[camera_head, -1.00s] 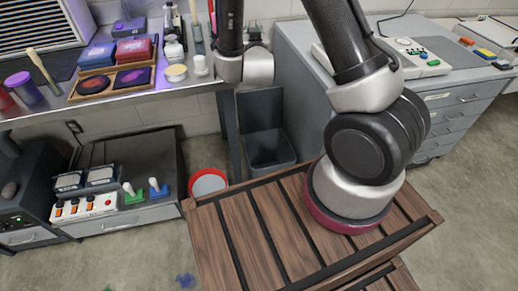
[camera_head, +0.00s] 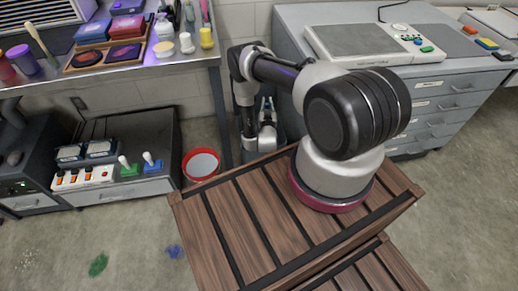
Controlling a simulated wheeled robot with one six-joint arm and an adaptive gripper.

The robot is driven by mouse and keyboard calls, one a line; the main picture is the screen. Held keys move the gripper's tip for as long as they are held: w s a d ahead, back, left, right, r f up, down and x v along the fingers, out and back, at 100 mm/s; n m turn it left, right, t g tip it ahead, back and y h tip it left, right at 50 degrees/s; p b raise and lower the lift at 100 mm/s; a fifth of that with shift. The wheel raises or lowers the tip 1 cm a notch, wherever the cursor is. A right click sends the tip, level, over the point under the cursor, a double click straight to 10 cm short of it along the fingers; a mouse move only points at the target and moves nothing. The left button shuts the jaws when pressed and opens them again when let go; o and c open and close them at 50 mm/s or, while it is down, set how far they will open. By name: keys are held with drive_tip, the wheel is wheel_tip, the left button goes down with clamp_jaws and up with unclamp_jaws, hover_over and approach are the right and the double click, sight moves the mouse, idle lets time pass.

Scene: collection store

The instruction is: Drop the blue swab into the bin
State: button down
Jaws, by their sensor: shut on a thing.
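My gripper (camera_head: 266,108) is small and partly hidden at the end of my folded arm, in front of the grey bin (camera_head: 291,130) behind the wooden crate. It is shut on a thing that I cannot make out. My arm covers much of the bin, and I cannot tell whether the gripper is above it or inside it. No blue swab shows clearly in the jaws. A blue patch (camera_head: 174,251) lies on the floor at the lower left; I cannot tell whether it is a swab or a stain.
A red-rimmed bucket (camera_head: 201,165) stands left of the grey bin. A slatted wooden crate (camera_head: 260,220) fills the front. A steel bench (camera_head: 140,72) is at the left, a grey drawer cabinet (camera_head: 440,105) at the right. A green patch (camera_head: 98,265) is on the open floor.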

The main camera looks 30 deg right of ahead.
wheel_tip(320, 180, down, 6)
drive_tip(key=w, duration=0.2)
drive_tip(key=shift+w, duration=0.25)
drive_tip(key=shift+a+r, duration=0.1)
drive_tip(key=shift+r, duration=0.05)
drive_tip(key=c, duration=1.3)
unclamp_jaws()
drive_tip(key=v, duration=1.2)
